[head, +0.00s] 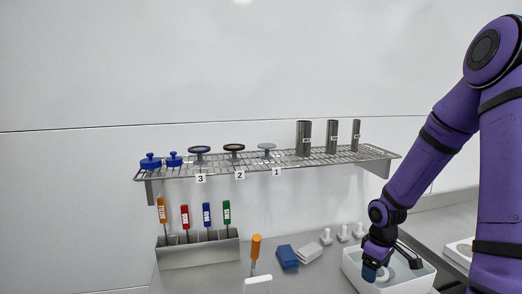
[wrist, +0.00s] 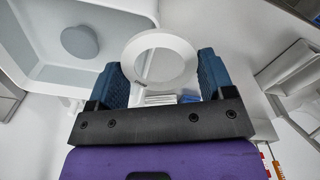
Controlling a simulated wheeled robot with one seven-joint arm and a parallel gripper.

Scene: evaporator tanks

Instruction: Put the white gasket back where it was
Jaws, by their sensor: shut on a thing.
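My gripper (head: 376,274) is low at the right in the head view, over the left part of a white tub (head: 422,277). In the wrist view my gripper (wrist: 162,72) is shut on the white gasket (wrist: 161,40), a flat ring held between its blue finger pads. The ring's hole is open and empty. The gasket is mostly hidden behind my gripper in the head view. The tub's wall (wrist: 72,75) fills the upper left of the wrist view, with a round grey disc (wrist: 80,41) inside it.
A wire shelf (head: 270,164) on the wall carries blue knobs, stemmed discs above labels 3, 2 and 1, and metal cylinders. Below are a rack (head: 198,252) of coloured-handled tools, a blue block (head: 287,257), a white block (head: 309,251) and small white pegs (head: 342,234) behind the tub.

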